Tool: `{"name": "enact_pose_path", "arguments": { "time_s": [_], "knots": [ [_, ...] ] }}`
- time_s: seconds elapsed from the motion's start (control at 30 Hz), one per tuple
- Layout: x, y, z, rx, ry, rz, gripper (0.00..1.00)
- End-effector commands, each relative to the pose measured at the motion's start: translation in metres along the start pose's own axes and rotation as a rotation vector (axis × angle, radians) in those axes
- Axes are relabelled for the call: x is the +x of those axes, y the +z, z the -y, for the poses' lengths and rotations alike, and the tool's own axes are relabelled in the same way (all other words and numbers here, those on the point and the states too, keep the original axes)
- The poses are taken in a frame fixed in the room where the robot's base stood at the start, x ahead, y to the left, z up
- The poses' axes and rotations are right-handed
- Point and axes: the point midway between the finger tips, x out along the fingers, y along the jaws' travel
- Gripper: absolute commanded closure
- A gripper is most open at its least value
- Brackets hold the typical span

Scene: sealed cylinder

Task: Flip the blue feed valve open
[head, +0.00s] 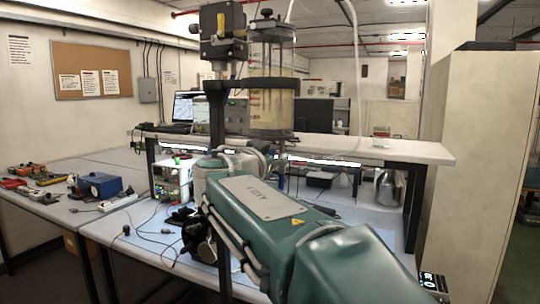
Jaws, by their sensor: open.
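A clear upright cylinder (271,70) with dark bands stands behind the front end of my arm. Its lower fittings are partly hidden by my arm. My gripper (201,238) appears as a dark shape hanging below the front end of my arm, left of and lower than the blue part. It is open and apart from the blue part; its fingers are hard to make out.
A grey motor box (223,32) on a dark post stands left of the cylinder. A lit power supply (172,178) and loose cables lie on the blue-topped bench left of my arm. A kettle (388,188) stands at right. A tall cabinet (478,150) bounds the right side.

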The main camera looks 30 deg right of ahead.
Motion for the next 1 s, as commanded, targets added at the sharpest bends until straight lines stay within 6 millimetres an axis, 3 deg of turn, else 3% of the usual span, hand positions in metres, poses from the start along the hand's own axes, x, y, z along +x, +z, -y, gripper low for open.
{"name": "enact_pose_path", "arguments": {
  "time_s": [0.03,0.13,0.43,0.8,1.0],
  "knots": [
    [0.000,0.000,0.000,0.000,0.000,0.000,0.58],
    [0.000,0.000,0.000,0.000,0.000,0.000,1.00],
    [0.000,0.000,0.001,-0.015,-0.001,0.000,1.00],
    [0.000,0.002,0.010,-0.253,-0.002,0.000,1.00],
    [0.000,0.002,0.011,-0.281,-0.003,0.000,1.00]
  ]
}}
